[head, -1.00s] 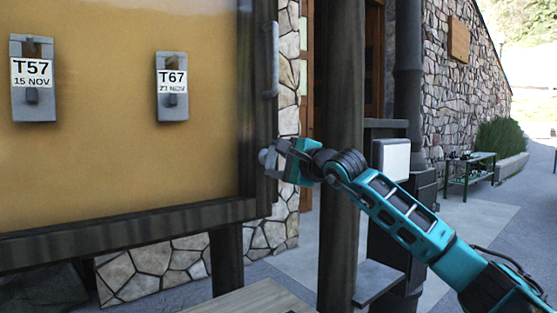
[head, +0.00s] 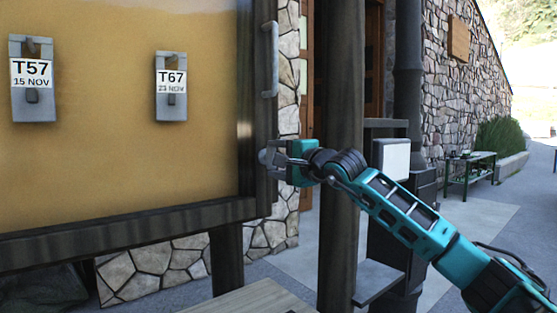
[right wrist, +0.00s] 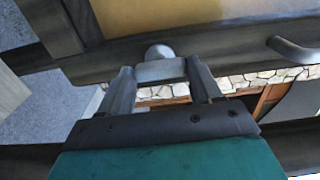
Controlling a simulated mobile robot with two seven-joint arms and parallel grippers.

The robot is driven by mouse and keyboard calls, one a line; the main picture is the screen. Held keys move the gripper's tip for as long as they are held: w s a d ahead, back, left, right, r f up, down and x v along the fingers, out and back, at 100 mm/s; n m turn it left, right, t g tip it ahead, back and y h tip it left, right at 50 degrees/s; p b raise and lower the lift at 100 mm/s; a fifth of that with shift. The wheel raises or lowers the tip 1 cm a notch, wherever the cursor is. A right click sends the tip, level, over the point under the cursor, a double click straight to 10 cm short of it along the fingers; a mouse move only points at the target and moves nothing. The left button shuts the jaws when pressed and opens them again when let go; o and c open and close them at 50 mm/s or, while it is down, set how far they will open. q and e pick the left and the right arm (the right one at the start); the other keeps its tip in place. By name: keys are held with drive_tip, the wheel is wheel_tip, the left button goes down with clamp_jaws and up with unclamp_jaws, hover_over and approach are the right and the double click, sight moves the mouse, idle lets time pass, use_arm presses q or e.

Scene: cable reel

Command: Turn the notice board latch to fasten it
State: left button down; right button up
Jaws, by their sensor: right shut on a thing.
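The notice board (head: 120,165) has a dark wooden frame around a tan panel and fills the left of the head view. Its latch (head: 266,157) is a grey metal piece with a rounded end, low on the right frame post. In the right wrist view the latch (right wrist: 160,69) lies between the fingertips, with its round knob above them. My right gripper (head: 280,159) is shut on the latch; in the right wrist view its two fingers (right wrist: 160,78) touch the latch's two ends. My left gripper is not in view.
A grey pull handle (head: 270,60) sits above the latch on the same post; it also shows in the right wrist view (right wrist: 295,50). Two tagged holders, T57 (head: 33,100) and T67 (head: 171,100), hang on the panel. A dark post (head: 340,230) stands right beside my right arm.

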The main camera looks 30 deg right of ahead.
drive_tip(key=o, duration=1.1)
drive_tip(key=shift+c, duration=0.2)
use_arm(q)
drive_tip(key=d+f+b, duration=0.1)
drive_tip(key=b, duration=0.1)
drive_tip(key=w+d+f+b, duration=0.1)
drive_tip(key=b, duration=0.2)
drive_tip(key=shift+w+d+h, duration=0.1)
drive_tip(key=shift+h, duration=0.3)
use_arm(e)
drive_tip(key=s+d, duration=0.1)
drive_tip(key=s, duration=1.2)
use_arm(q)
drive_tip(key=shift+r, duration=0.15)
